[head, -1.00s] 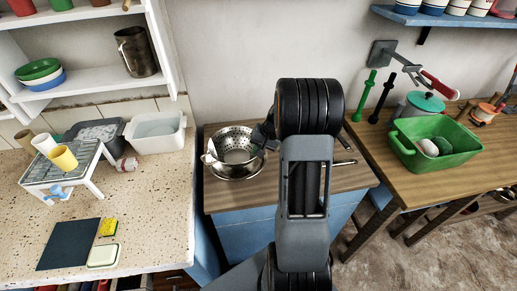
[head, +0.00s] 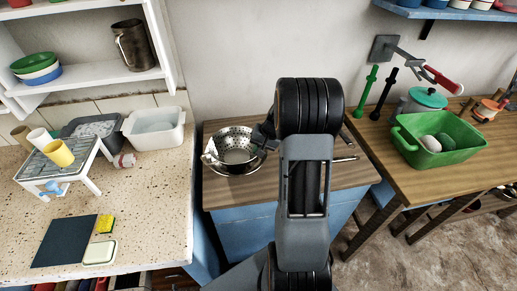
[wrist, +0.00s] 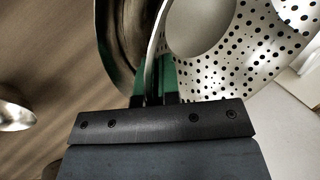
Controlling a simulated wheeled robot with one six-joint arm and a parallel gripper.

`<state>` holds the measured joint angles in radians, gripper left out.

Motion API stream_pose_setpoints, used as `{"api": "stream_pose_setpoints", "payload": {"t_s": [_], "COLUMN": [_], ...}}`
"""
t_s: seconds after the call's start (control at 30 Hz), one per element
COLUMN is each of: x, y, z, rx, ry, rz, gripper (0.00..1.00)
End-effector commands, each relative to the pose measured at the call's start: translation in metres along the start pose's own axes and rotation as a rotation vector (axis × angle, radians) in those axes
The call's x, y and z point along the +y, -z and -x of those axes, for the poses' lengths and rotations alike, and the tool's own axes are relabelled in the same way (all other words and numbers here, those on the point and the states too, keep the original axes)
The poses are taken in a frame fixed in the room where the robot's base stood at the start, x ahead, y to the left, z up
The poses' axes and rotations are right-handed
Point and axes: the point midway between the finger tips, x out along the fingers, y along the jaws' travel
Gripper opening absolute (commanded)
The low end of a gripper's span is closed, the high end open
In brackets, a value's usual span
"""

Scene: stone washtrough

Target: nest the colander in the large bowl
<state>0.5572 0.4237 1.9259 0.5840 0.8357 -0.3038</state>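The perforated metal colander (head: 236,140) sits at the mouth of the shiny large bowl (head: 238,170) on the wooden counter in the head view. In the wrist view the holed wall of the colander (wrist: 250,60) fills the upper right, and the darker bowl wall (wrist: 118,45) curves beside it on the left. My gripper (head: 262,137) is at the colander's right rim. Its green fingertips (wrist: 158,80) show on both sides of the rim, closed on it. I cannot tell whether the colander rests fully on the bowl's bottom; my gripper and arm hide part of the right side.
A metal utensil or pan handle (head: 346,159) lies right of my arm on the wooden counter (head: 225,198). A green tub (head: 470,150) stands on the right table. A white basin (head: 160,140) and dish rack (head: 90,165) are on the left counter. The wall is behind.

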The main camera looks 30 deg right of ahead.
Motion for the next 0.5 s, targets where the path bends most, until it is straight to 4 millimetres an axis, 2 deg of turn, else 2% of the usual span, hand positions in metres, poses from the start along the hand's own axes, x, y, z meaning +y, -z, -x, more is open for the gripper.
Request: {"api": "stream_pose_setpoints", "payload": {"t_s": [0.5], "x": [0.0017], "y": [0.0002], "z": [-0.0038], "rx": [0.001], "ry": [0.000], "rz": [0.000], "gripper": [0.00]}}
